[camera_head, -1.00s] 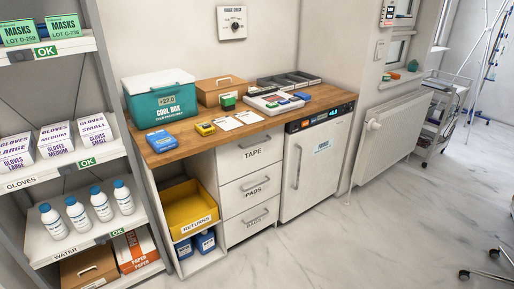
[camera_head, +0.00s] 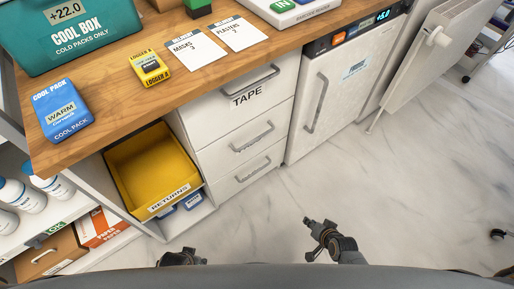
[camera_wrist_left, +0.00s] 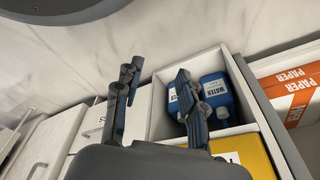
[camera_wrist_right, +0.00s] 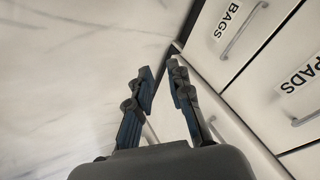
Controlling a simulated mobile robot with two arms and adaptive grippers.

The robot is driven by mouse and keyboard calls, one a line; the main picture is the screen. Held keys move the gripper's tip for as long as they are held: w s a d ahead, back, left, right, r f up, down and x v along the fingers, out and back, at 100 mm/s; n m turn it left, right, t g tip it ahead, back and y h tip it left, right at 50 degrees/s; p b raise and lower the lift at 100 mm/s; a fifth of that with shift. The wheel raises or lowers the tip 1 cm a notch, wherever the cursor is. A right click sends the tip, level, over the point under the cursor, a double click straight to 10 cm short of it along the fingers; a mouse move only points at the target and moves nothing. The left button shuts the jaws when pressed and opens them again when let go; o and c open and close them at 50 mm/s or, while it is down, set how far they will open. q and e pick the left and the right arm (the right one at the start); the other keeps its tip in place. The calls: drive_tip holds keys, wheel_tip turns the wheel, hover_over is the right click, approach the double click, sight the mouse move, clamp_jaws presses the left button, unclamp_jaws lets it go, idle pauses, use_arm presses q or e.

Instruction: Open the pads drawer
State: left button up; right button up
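The pads drawer (camera_head: 222,147) is the middle of three white drawers under the wooden counter; its front looks flush and shut. My left gripper (camera_head: 182,258) is open and empty in the left wrist view (camera_wrist_left: 157,74), mostly hidden in the head view.
The tape drawer (camera_head: 209,108) is above and the bags drawer (camera_wrist_right: 205,40) below, both shut. A yellow returns bin (camera_head: 150,165) stands left of them in an open cubby. A white fridge (camera_head: 340,90) stands on the right.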

drive_tip(key=w+a+r+m+t+y+b, duration=0.1)
drive_tip(key=w+a+b, duration=0.1)
drive_tip(key=w, duration=0.4)
use_arm(q)
drive_tip(key=w+r+t+b, duration=0.2)
drive_tip(key=w+r+b, duration=0.2)
drive_tip(key=r+b, duration=0.9)
use_arm(e)
drive_tip(key=m+t+y+p, duration=0.2)
drive_tip(key=m+t+y, duration=0.3)
drive_tip(key=y, duration=0.1)
approach(257, 138)
use_arm(q)
drive_tip(key=w+d+r+t+h+b, duration=0.2)
drive_tip(key=w+d+r+t, duration=0.2)
drive_tip(key=w+r+t, duration=0.4)
drive_tip(key=shift+w+d+r, duration=0.35)
drive_tip(key=shift+w+r, duration=0.5)
drive_tip(key=shift+w, duration=1.35)
use_arm(e)
drive_tip(key=shift+f+x, duration=0.15)
drive_tip(key=shift+x, duration=2.45)
drive_tip(key=shift+f+x, duration=0.1)
drive_tip(key=shift+x, duration=2.45)
drive_tip(key=shift+d, duration=0.1)
clamp_jaws()
